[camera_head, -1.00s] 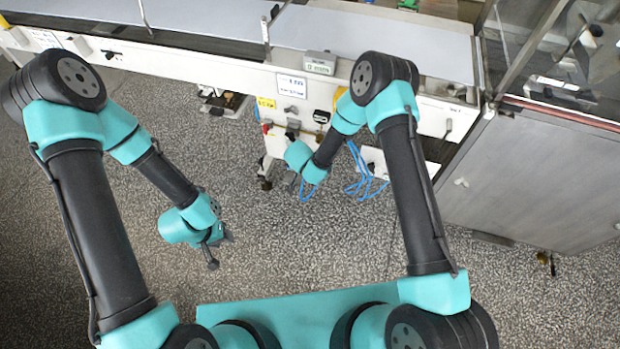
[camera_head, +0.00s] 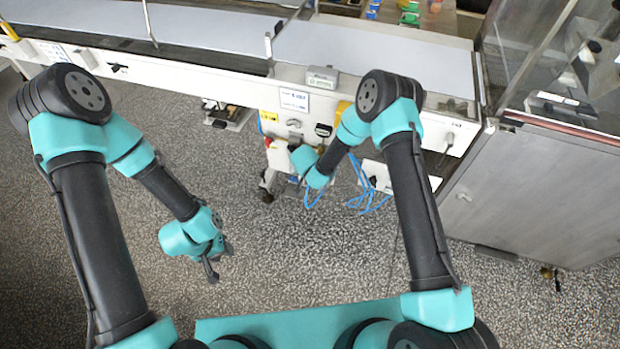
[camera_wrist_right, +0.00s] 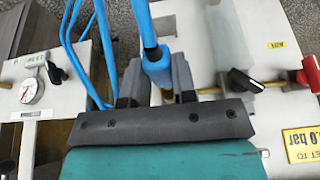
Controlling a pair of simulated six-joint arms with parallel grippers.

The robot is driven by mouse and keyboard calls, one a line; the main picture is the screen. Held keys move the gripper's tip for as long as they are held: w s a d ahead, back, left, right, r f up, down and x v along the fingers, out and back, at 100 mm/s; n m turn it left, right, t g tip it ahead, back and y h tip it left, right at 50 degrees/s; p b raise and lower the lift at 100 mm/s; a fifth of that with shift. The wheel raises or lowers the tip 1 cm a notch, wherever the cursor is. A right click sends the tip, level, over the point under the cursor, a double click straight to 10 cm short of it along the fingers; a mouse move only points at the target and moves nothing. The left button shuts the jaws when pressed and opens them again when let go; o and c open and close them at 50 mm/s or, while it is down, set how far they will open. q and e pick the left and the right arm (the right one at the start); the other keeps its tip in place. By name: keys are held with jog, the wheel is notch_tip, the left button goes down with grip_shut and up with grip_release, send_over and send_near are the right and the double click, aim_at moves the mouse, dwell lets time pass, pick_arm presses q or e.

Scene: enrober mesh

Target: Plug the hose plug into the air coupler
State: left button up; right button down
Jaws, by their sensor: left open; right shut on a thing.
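The blue hose plug (camera_wrist_right: 157,65) is between the fingers of my right gripper (camera_wrist_right: 158,80) in the right wrist view, and the gripper is shut on it. A blue hose (camera_wrist_right: 143,18) with a black sleeve runs up from the plug. A bit of brass shows just below the plug between the fingers; I cannot tell whether it belongs to the plug or the air coupler. I cannot make out the coupler clearly. In the head view, my right wrist is close to the machine's front and hides the grip. My left gripper (camera_head: 220,260) is open and empty above the floor.
Blue hose loops (camera_head: 370,190) hang by the machine. In the right wrist view, a black knob (camera_wrist_right: 243,82) and a red knob (camera_wrist_right: 308,73) sit right of the gripper, and a pressure gauge (camera_wrist_right: 31,91) sits left. Open floor (camera_head: 300,245) lies before the machine.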

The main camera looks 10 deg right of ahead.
jog(key=shift+w+d, duration=0.35)
jog(key=shift+w, duration=0.4)
jog(key=shift+w+d, duration=0.3)
jog(key=shift+w, duration=0.4)
jog(key=shift+w+d, duration=0.35)
jog(key=shift+w, duration=0.3)
jog(key=shift+w+d, duration=0.3)
jog(key=shift+w, duration=0.4)
dwell(1.5)
jog(key=shift+s+a, duration=0.1)
jog(key=shift+s, duration=0.05)
jog(key=shift+s+a, duration=0.35)
jog(key=shift+s, duration=0.45)
jog(key=shift+s+a, duration=0.35)
jog(key=shift+s, duration=0.4)
jog(key=shift+w+d, duration=0.35)
jog(key=shift+w, duration=0.35)
dwell(1.3)
